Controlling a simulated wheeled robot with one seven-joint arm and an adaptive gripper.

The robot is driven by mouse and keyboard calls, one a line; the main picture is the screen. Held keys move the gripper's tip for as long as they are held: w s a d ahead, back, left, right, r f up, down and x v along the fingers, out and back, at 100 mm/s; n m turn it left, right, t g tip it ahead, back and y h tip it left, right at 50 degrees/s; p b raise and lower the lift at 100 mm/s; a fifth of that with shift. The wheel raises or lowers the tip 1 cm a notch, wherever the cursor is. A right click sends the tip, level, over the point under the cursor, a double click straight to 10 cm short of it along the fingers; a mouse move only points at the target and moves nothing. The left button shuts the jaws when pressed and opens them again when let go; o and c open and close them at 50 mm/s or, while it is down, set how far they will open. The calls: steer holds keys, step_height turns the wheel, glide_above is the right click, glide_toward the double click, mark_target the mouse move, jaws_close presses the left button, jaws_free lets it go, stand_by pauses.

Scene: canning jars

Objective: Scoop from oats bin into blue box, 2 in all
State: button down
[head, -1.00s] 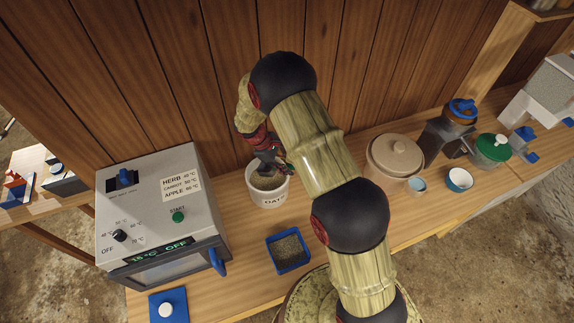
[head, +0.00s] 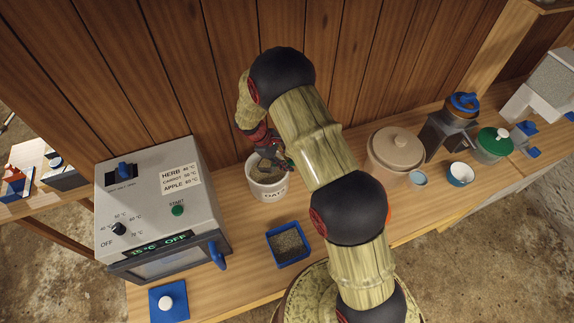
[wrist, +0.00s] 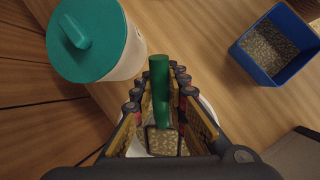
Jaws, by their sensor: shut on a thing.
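The white oats bin (head: 268,191), with its lettered front, stands beside the grey oven and holds pale grain. My gripper (head: 270,155) is over the bin, partly hidden by my arm. In the wrist view my gripper (wrist: 160,105) is shut on the scoop's green handle (wrist: 159,85). The scoop's squarish bowl shows grain within its outline; I cannot tell how full it is. The blue box (head: 272,251) stands open on the bench in front of the bin with grain in it. It also shows in the wrist view (wrist: 277,78).
A green-lidded pot (wrist: 95,40) stands close to the bin in the wrist view. A grey oven (head: 150,205) stands left of the bin. A beige lidded crock (head: 396,152), cups and a grinder (head: 450,125) stand to the right. Bare bench lies around the blue box.

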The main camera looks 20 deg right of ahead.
steer(key=shift+r+p, duration=1.2)
steer(key=shift+r, duration=1.6)
steer(key=shift+d+r, duration=0.1)
steer(key=f+b, duration=0.1)
steer(key=s+d+f+t+y, duration=0.1)
steer(key=f+t+y+b, duration=0.1)
steer(key=shift+s+d+b, duration=0.15)
steer(key=shift+s+b, duration=0.1)
steer(key=shift+b, duration=0.05)
steer(key=shift+s+d+f+t+y, duration=0.15)
steer(key=shift+f+t+y, duration=0.25)
steer(key=shift+s+d+f+t+y, duration=0.15)
steer(key=shift+f+t+y, duration=0.25)
steer(key=shift+f, duration=0.1)
steer(key=shift+m, duration=0.3)
